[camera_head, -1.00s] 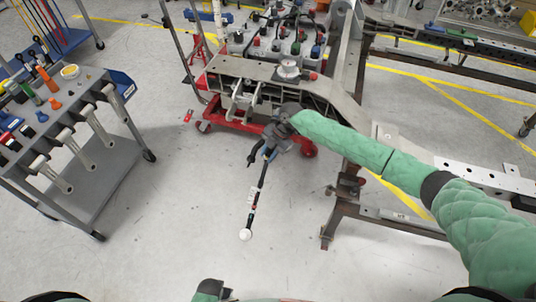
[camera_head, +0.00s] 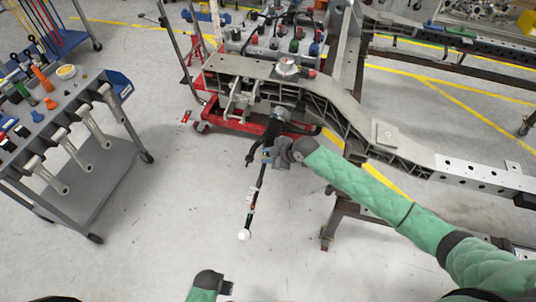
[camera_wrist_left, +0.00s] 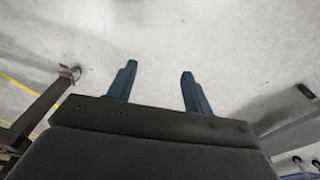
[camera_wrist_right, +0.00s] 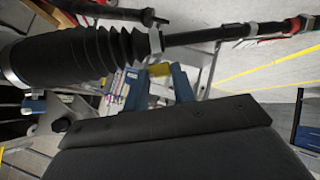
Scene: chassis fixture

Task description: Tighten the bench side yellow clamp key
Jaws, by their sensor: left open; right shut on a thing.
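The part hangs beside the near end of the grey chassis rail (camera_head: 240,66). In the right wrist view the bellows (camera_wrist_right: 85,52) and thin rod (camera_wrist_right: 205,34) cross above the blue fingers (camera_wrist_right: 158,88). I cannot tell whether its upper end touches the rail. My left gripper (camera_wrist_left: 158,82) is open and empty above bare floor.
A grey tool cart (camera_head: 70,125) with wrenches stands at the left. A red wheeled base (camera_head: 225,125) sits under the rail. A brown bench stand (camera_head: 335,225) is right of my right gripper. The floor between cart and stand is clear.

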